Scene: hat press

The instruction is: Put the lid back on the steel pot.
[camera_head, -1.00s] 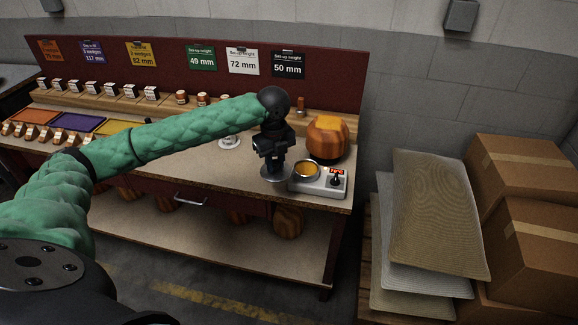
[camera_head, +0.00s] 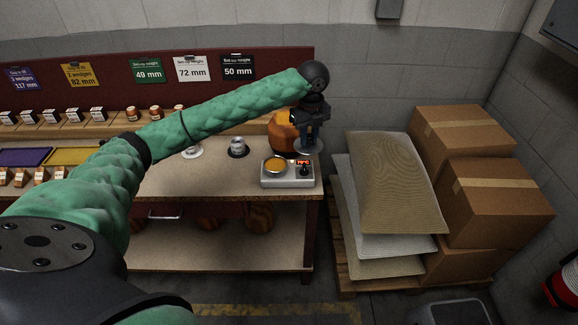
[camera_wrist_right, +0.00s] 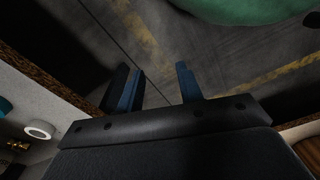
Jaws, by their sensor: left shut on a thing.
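The steel pot (camera_head: 275,166) stands open on a grey heater box with a red display, with amber stuff inside. My left gripper (camera_head: 308,137) is shut and points down in the head view. A flat grey round lid (camera_head: 308,147) is under its fingertips, to the right of and behind the pot, apart from it. I cannot tell how high the lid is over the bench. The gripper partly hides the lid's middle. My right gripper (camera_wrist_right: 160,88) shows in the right wrist view, its blue fingers apart and empty, over the floor.
A small can (camera_head: 238,146) on a dark disc stands left of the pot on the bench (camera_head: 225,182). Sacks (camera_head: 390,185) and boxes (camera_head: 490,200) are at the right.

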